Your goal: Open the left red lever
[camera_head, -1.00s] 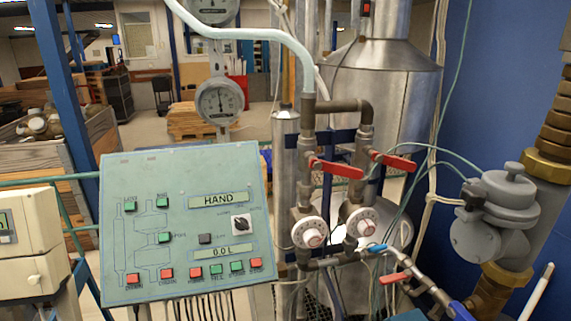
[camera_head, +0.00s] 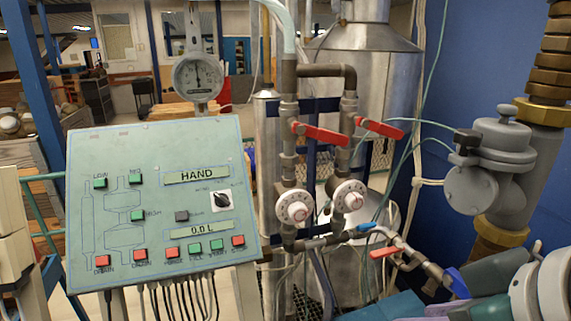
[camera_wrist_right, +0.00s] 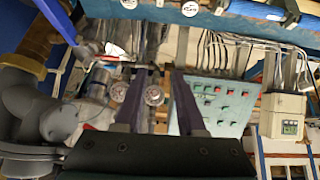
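The left red lever (camera_head: 320,133) is on the left of two upright pipes in the head view. It sticks out to the right and slopes slightly down. A second red lever (camera_head: 380,128) sits on the right pipe at a similar height. My right gripper (camera_wrist_right: 160,78) shows in the right wrist view with its two dark fingers apart and nothing seen between them. My right arm (camera_head: 540,285) enters at the lower right of the head view, away from both levers. I cannot make out the left red lever in the wrist view. My left gripper is not in view.
A green control panel (camera_head: 150,205) stands left of the pipes. Two white dials (camera_head: 294,208) sit below the levers. A lower red lever (camera_head: 384,253) and a grey meter (camera_head: 490,170) are to the right. Thin cables cross beside the right pipe.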

